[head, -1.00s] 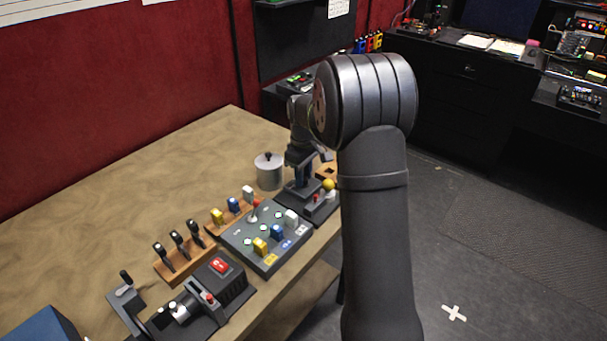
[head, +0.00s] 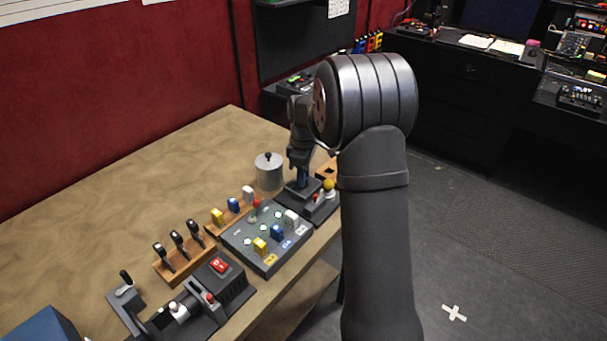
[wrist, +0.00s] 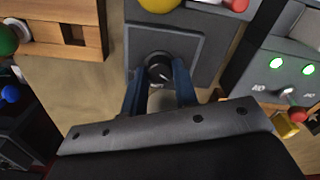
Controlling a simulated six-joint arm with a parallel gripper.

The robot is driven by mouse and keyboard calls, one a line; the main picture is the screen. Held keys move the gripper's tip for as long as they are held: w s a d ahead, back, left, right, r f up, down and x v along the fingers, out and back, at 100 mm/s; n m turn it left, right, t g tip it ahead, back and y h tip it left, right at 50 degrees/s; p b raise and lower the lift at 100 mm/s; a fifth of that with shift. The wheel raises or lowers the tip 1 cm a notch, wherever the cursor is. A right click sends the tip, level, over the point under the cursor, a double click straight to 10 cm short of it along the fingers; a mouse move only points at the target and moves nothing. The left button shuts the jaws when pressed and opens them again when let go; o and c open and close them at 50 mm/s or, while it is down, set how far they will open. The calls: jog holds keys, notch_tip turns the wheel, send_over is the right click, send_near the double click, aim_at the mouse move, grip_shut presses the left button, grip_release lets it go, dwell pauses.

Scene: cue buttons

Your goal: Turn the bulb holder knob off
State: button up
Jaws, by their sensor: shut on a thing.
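The bulb holder is a dark base (head: 318,208) at the far right of the table, with a yellow ball-shaped bulb (head: 328,184) on it. Its round black knob (wrist: 160,66) has a white mark and sits on a grey raised plate (wrist: 193,38) in the wrist view. My gripper (wrist: 160,75) points down, its two blue fingers on either side of the knob, shut on it. In the head view my gripper (head: 302,180) stands over the base and hides the knob. The bulb's edge shows at the top of the wrist view (wrist: 160,4).
A button panel (head: 240,238) with green lights stands close beside the holder. A metal pot (head: 269,172) stands behind, and a wooden block (wrist: 70,28) lies on the holder's other side. Levers on wood (head: 170,262) and a red switch box (head: 232,282) are nearer.

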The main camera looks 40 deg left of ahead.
jog(key=o, duration=1)
jog(key=shift+r, duration=0.1)
notch_tip(320, 180, up, 17)
jog(key=shift+r, duration=0.15)
notch_tip(320, 180, down, 18)
jog(key=shift+r, duration=0.25)
dwell(0.6)
